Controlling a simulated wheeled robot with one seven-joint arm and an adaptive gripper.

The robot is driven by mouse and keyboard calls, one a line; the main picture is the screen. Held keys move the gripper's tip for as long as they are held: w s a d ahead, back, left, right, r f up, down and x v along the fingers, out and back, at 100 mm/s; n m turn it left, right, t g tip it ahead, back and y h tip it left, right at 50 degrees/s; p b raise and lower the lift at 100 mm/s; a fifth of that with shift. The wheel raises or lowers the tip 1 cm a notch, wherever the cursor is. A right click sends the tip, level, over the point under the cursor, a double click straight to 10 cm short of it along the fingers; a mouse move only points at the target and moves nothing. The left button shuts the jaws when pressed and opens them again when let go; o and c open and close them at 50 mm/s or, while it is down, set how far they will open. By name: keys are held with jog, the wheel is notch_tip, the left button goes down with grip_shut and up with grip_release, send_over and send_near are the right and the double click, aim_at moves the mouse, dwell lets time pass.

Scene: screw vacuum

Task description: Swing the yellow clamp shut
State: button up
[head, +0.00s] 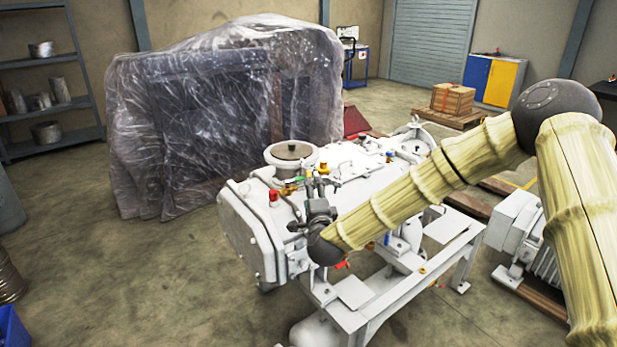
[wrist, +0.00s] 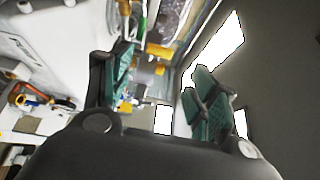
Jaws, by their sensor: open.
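Small yellow parts (head: 289,189) show on top of the white pump, beside a green piece (head: 299,179) and just left of my gripper (head: 321,187). One may be the yellow clamp, but its shape and swing position are too small to tell. In the wrist view, a yellow block (wrist: 158,51) shows beyond and between the two green-padded fingers of my gripper (wrist: 161,60). A smaller yellow piece (wrist: 160,69) is just below it. The fingers are spread apart with nothing held between them. I cannot tell whether they touch any part.
The white pump (head: 247,232) stands on a pale frame (head: 352,292). A round flanged port (head: 291,152), a red cap (head: 273,197) and a red handle (head: 342,265) are close to my gripper. A plastic-wrapped machine (head: 215,105) stands behind.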

jog(key=w+p, duration=0.1)
jog(key=w, duration=0.2)
jog(key=w+p, duration=0.1)
jog(key=w, duration=0.3)
jog(key=w+a, duration=0.1)
jog(key=w, duration=0.2)
jog(key=shift+w+a+p, duration=0.1)
jog(key=shift+w+p, duration=0.15)
jog(key=shift+p, duration=0.15)
jog(key=c, duration=1.3)
